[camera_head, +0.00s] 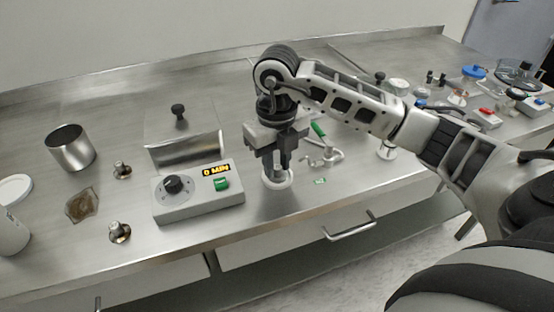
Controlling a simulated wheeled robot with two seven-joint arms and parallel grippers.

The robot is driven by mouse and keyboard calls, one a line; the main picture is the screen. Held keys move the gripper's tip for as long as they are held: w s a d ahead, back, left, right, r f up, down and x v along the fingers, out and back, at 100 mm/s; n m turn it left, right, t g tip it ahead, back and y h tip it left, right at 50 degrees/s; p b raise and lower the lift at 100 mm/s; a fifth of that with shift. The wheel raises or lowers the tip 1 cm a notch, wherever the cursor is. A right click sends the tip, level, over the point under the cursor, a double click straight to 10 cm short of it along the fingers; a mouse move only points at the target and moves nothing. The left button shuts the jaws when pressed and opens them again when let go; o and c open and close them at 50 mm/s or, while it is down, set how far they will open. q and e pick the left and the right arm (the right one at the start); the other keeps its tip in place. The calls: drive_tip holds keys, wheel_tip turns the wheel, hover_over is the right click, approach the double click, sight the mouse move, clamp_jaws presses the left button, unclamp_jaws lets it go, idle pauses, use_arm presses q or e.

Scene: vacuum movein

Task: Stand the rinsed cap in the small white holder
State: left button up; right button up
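My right gripper (277,172) points straight down at the front middle of the bench. Its two dark fingers reach down to a small white round piece with a raised rim (287,184), which looks like the small white holder. The fingertips are at or just inside its rim. A small gap shows between the fingers, but I cannot tell whether they grip anything. I cannot make out the cap; it may be hidden between the fingers or inside the white piece. My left gripper is not in view.
A control box (197,207) reading "0 MIN" stands just left of the gripper. Several items crowd the far right.

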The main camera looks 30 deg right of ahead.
sight(277, 166)
drive_tip(key=shift+o, duration=0.9)
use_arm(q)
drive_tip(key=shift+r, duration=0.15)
use_arm(e)
drive_tip(key=shift+r, duration=0.1)
drive_tip(key=shift+r, duration=0.25)
use_arm(q)
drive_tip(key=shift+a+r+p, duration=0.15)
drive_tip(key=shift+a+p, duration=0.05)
drive_tip(key=shift+p, duration=0.55)
use_arm(e)
wheel_tip(277, 166, up, 12)
drive_tip(key=shift+f, duration=0.15)
